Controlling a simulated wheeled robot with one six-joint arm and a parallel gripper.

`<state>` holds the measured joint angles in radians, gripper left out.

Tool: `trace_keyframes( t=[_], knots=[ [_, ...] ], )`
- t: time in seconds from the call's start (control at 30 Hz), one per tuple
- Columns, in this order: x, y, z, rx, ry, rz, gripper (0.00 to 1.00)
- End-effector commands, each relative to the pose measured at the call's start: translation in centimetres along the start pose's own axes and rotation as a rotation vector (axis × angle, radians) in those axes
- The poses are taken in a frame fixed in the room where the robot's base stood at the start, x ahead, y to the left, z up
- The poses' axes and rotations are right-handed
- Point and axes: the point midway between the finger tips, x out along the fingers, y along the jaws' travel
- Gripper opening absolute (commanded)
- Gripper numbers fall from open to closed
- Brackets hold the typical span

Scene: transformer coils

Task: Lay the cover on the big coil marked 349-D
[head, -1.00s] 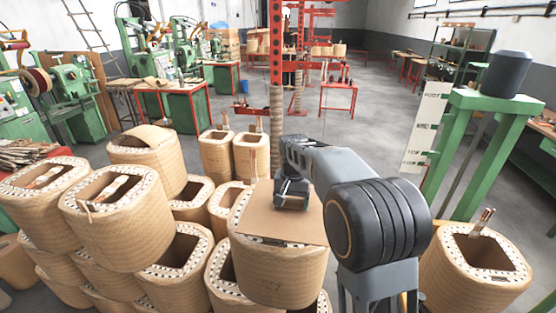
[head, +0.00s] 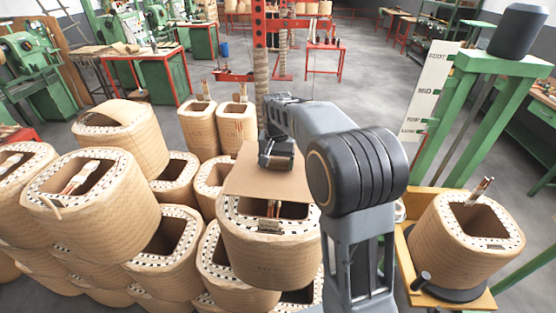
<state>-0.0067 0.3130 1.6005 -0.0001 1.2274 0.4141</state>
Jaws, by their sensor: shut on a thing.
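A flat brown cover (head: 262,183) is held in my gripper (head: 277,158), which is shut on it near its far edge. The cover hangs over the rear part of a big tan coil (head: 268,252) in the middle of the head view. The front of this coil's dotted rim and part of its dark opening show in front of the cover. I cannot tell whether the cover touches the rim. Faint marks on the coil's front are too small to read, so I cannot confirm 349-D. My gripper's fingertips are mostly hidden.
Several similar coils stand stacked close on the left, one (head: 95,205) large and near. Another coil (head: 466,240) sits on a wooden stand (head: 452,300) at right. A green frame (head: 470,110) with a marked white board (head: 431,92) rises behind it.

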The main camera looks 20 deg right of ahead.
Motion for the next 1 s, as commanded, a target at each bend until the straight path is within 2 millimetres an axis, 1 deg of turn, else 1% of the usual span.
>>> trace_keyframes(
  t=[0.03, 0.5, 0.7, 1.0],
  knots=[
    [0.8, 0.0, 0.0, 0.0, 0.001, 0.0, 0.47],
    [5.4, 0.0, 0.0, 0.001, 0.0, 0.0, 0.47],
    [6.3, 0.1, 0.0, 0.001, 0.001, 0.0, 0.47],
    [6.4, 0.0, 0.0, 0.001, 0.001, 0.0, 0.47]
  ],
)
